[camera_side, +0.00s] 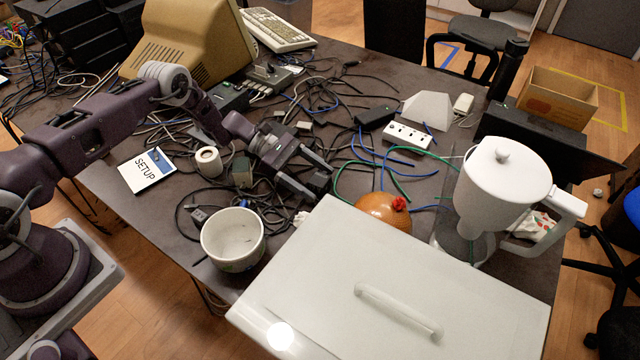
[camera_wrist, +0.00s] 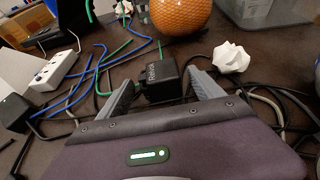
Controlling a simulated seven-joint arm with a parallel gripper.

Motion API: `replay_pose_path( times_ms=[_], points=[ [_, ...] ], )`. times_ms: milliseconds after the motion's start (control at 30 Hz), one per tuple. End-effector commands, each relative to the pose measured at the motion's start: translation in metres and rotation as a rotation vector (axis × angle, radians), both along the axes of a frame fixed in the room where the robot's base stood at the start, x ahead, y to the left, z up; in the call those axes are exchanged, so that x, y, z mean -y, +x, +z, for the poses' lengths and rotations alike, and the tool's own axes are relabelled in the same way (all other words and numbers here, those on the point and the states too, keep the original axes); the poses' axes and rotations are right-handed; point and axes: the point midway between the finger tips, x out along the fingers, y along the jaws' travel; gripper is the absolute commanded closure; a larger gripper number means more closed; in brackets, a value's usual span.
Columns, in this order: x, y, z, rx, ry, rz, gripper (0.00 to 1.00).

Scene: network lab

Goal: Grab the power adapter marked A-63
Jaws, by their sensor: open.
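A black power adapter (camera_wrist: 161,80) lies on the table among cables in the wrist view. Its pale marking is too small to read, so I cannot tell whether it says A-63. My gripper (camera_wrist: 163,77) is open, with one finger on each side of this adapter and a gap visible at both sides. In the side view my gripper (camera_side: 322,185) is low over the cables, and the dark adapter (camera_side: 318,180) between its fingers is partly hidden. Another dark adapter-like block (camera_side: 243,172) stands to the left; no marking on it is readable.
A white lidded box (camera_side: 300,290) stands in front of my gripper. An orange ball-like object (camera_side: 382,208) is to the right, and a white twisted piece (camera_wrist: 231,57) lies close to one finger. A white bowl (camera_side: 233,240), a power strip (camera_side: 407,136) and tangled cables crowd the table.

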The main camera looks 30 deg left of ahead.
Motion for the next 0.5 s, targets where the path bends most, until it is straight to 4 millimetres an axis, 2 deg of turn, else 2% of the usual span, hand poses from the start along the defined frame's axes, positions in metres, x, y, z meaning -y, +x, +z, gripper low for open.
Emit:
replay_pose_path(
  times_ms=[133, 367, 500],
  points=[
    [0.020, 0.002, -0.008, 0.000, 0.001, -0.001, 0.24],
    [0.022, 0.003, -0.009, 0.001, 0.001, 0.000, 0.24],
    [0.022, 0.003, -0.009, 0.001, 0.001, 0.000, 0.49]
  ],
)
